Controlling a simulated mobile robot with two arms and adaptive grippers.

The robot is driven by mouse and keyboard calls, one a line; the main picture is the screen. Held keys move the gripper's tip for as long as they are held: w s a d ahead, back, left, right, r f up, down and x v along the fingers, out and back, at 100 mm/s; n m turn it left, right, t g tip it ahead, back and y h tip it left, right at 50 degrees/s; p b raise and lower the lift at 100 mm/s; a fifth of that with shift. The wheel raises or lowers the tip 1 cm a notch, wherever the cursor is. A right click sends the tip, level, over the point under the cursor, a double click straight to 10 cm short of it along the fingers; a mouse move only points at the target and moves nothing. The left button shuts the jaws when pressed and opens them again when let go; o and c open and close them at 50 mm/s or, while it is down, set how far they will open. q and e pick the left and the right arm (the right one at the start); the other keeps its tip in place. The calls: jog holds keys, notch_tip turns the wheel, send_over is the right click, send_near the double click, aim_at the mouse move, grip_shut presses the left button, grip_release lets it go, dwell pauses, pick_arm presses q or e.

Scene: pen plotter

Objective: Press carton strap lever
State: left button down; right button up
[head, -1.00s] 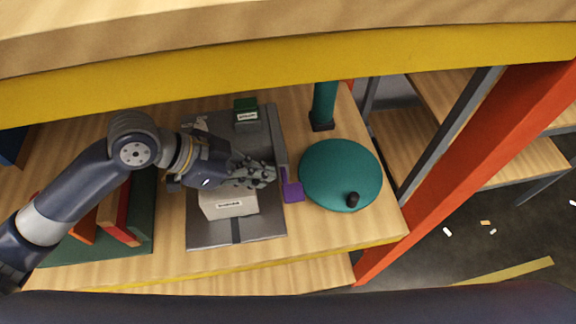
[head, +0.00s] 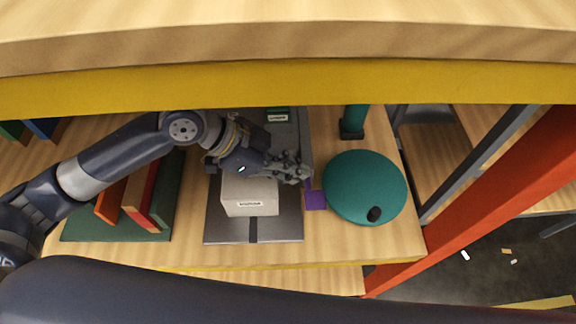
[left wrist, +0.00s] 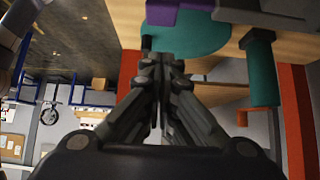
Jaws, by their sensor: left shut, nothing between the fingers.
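A pale grey carton (head: 249,193) with a small label sits on a grey metal plate (head: 226,229) on the wooden shelf. A purple lever (head: 316,200) is at the plate's right side; a purple part also shows at the top edge of the left wrist view (left wrist: 180,10). My left gripper (head: 305,174) reaches over the carton from the left. Its fingers are shut and empty, with the tips just above the purple part in the picture; I cannot tell whether they touch. In the left wrist view the closed fingertips (left wrist: 162,62) point towards it. My right gripper is not in view.
A teal dome with a black knob (head: 364,185) stands close right of the lever. A teal post (head: 354,121) is behind it. Upright books (head: 140,208) stand left of the plate. A yellow-edged shelf (head: 290,84) hangs above, and an orange upright (head: 480,185) is at right.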

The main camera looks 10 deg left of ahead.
pick_arm(q)
jog(key=p, duration=0.1)
send_over(311, 199)
notch_tip(311, 199, down, 4)
jog(key=shift+a+r, duration=0.1)
notch_tip(311, 199, down, 4)
jog(key=shift+r+p, duration=0.15)
jog(key=shift+p, duration=0.35)
jog(key=shift+f, duration=0.45)
jog(key=shift+f, duration=0.1)
